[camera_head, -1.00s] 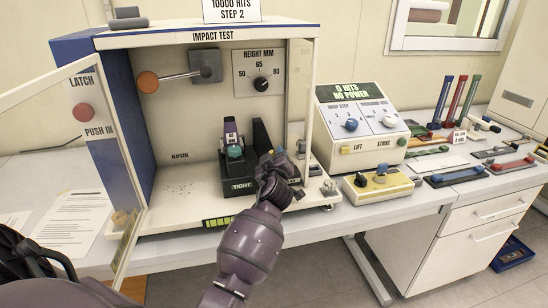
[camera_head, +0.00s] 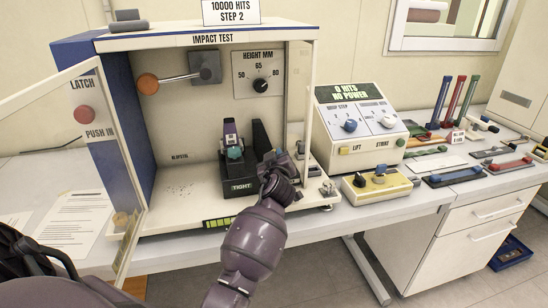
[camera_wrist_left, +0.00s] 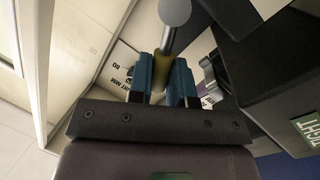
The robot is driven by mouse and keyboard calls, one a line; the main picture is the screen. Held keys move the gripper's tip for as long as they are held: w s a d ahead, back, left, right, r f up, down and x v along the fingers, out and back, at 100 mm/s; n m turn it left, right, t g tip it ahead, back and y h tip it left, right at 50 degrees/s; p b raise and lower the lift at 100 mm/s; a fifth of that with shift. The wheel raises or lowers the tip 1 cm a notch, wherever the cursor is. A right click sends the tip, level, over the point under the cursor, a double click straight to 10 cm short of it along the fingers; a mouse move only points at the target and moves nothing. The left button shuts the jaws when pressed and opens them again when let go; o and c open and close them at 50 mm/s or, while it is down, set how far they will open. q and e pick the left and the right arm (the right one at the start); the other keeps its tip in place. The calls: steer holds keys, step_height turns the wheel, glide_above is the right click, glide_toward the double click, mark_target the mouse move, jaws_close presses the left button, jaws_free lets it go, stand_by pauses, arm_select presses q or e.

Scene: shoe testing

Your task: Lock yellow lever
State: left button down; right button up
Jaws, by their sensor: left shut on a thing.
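My left gripper (camera_head: 280,163) is at the right side of the open impact test cabinet, just right of the dark clamp block marked TIGHT (camera_head: 241,185). In the left wrist view, the blue fingertips of this gripper (camera_wrist_left: 161,78) are shut on a yellow lever (camera_wrist_left: 162,66). A grey rod with a round knob (camera_wrist_left: 174,12) extends beyond the yellow part. In the head view the gripper hides the lever. The TIGHT block also shows at the right of the wrist view (camera_wrist_left: 285,125). My right gripper is not in view.
The cabinet door (camera_head: 107,150) stands open on the left. A control box (camera_head: 360,125) and a yellow-topped box (camera_head: 378,185) stand to the right. Papers (camera_head: 75,222) lie left of the cabinet.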

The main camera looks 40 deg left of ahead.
arm_select(q)
steer(key=shift+w+d+r+m+p, duration=0.25)
steer(key=shift+w+r+m+p, duration=0.05)
steer(key=shift+m, duration=0.4)
steer(key=shift+w+d+r+m+g+p, duration=0.1)
steer(key=shift+w+d+m+g+p, duration=0.25)
steer(key=shift+m, duration=0.55)
steer(key=shift+w+d+m+g, duration=0.1)
steer(key=shift+w+m+g, duration=0.15)
steer(key=shift+m, duration=0.15)
steer(key=shift+w+d+m, duration=0.15)
steer(key=shift+m, duration=0.25)
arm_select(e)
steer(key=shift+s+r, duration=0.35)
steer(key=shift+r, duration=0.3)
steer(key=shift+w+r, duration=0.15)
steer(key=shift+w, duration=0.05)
arm_select(q)
steer(key=c, duration=1.1)
jaws_free()
steer(key=shift+o, duration=0.2)
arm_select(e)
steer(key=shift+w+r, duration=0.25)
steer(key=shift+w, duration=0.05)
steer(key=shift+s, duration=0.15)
